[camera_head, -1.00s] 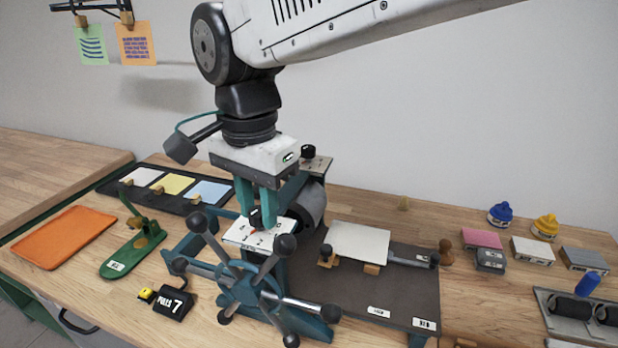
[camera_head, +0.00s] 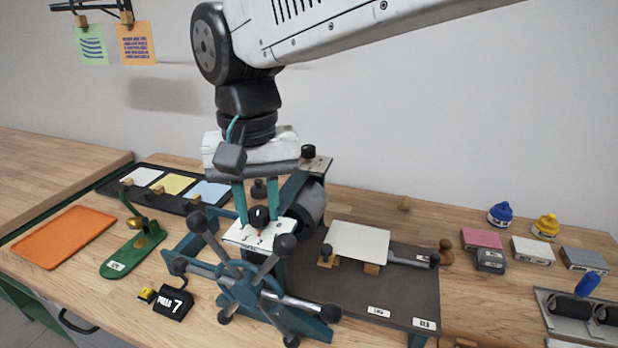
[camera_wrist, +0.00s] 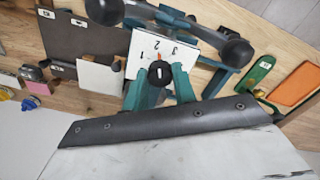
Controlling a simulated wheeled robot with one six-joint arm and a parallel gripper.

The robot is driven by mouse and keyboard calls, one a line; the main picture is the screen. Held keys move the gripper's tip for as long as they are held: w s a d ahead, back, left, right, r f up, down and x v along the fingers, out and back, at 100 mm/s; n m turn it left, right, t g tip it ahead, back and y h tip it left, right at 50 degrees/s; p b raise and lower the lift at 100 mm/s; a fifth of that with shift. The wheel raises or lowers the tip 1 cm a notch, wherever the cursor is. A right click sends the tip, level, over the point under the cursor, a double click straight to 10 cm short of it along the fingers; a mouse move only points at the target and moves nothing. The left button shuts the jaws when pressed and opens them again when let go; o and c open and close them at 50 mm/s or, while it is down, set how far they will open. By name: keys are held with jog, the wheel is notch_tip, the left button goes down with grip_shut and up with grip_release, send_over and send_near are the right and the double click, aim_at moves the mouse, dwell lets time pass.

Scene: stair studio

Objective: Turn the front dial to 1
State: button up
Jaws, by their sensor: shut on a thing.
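The front dial (camera_head: 259,216) is a black knob with a white line, on a white plate (camera_head: 237,236) marked 1, 2 and 3 on the teal press. My gripper (camera_head: 257,210) points down with its two teal fingers on either side of the knob, shut on it. In the wrist view the dial (camera_wrist: 160,73) sits between the fingers. Its white line and a small orange mark point toward the 2, with 1 to the left and 3 to the right. The fingers hide the knob's sides.
The press's spoked handwheel (camera_head: 245,286) stands close in front of the plate, its black balls near the fingers. A grey roller (camera_head: 313,203) is just behind. A "PULLS 7" counter (camera_head: 174,302) and a green tool (camera_head: 130,262) stand left.

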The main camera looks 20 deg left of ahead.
aim_at(258, 210)
jog(key=n, duration=0.5)
jog(key=shift+n, duration=0.3)
jog(key=n, duration=0.4)
jog(key=shift+n, duration=0.4)
jog(key=o, duration=1)
jog(key=shift+r, duration=0.1)
notch_tip(258, 210, up, 8)
jog(key=shift+f, duration=0.15)
